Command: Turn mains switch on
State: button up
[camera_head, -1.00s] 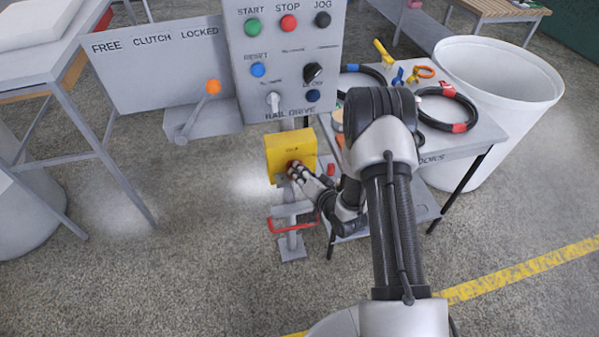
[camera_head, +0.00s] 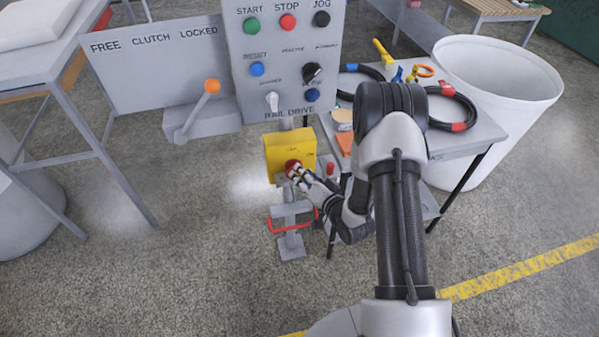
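The mains switch (camera_head: 292,165) is a red knob on the front of a yellow box (camera_head: 276,149). The box is mounted on a grey post below the rail drive panel. My gripper (camera_head: 294,172) is at the knob, with its fingertips over or against its front. The fingers hide part of the knob. The picture is too small to tell whether they are closed on it or only touching it. The knob's exact angle cannot be read, and the small lettering on the box is blurred.
The grey panel (camera_head: 270,35) with coloured buttons stands just above the box. A clutch lever with an orange knob (camera_head: 212,86) is to the left. A red bar (camera_head: 292,226) crosses the post below. A table with hoses (camera_head: 465,140) and a white bin (camera_head: 500,85) are right.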

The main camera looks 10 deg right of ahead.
jog(key=v, duration=0.9)
jog(key=shift+s+d, duration=0.1)
jog(key=p, duration=0.8)
send_near(295, 171)
jog(key=b+x, duration=0.4)
jog(key=x, duration=0.4)
jog(key=shift+w+f+b, duration=0.25)
jog(key=shift+w+b, duration=0.05)
grip_shut()
